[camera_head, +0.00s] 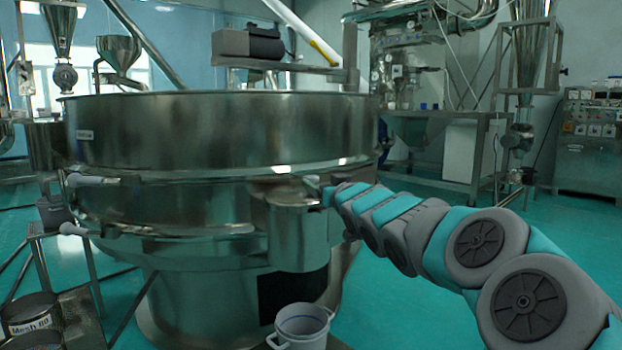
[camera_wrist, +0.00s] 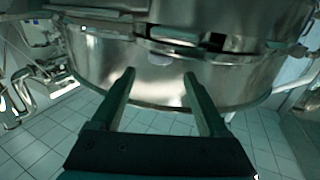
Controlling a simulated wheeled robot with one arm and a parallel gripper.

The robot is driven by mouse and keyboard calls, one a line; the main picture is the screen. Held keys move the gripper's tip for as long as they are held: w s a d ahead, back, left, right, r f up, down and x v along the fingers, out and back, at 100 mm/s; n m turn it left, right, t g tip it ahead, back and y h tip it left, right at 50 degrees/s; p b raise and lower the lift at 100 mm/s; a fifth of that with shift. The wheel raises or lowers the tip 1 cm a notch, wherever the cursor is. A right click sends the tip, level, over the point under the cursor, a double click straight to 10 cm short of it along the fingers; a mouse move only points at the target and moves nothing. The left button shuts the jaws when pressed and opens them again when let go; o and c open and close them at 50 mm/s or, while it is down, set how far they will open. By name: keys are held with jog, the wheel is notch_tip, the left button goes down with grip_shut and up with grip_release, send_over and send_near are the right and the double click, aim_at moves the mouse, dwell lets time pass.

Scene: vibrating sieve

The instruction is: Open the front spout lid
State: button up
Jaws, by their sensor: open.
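The vibrating sieve (camera_head: 200,130) is a large round steel drum in stacked rings. Its front spout (camera_head: 295,240) is a steel box on the drum's lower right side. The spout lid (camera_head: 288,194) lies across the top of the spout and looks shut. My gripper (camera_head: 318,188) is beside the lid's right end, small and partly hidden by my arm in the head view; contact cannot be told. In the wrist view my gripper (camera_wrist: 159,76) has its two dark fingers apart with nothing between them. Beyond them is the sieve's curved steel wall (camera_wrist: 235,85); I cannot pick out the lid there.
A white bucket (camera_head: 301,325) stands below the spout. Light-handled clamps (camera_head: 88,180) stick out at the drum's left. A rack with mesh screens (camera_head: 32,312) is at lower left. A motor box (camera_head: 248,44) sits above the drum. Green floor (camera_head: 420,310) is open at right.

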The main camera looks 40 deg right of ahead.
aim_at(314, 178)
jog(key=shift+x, duration=3.15)
grip_shut()
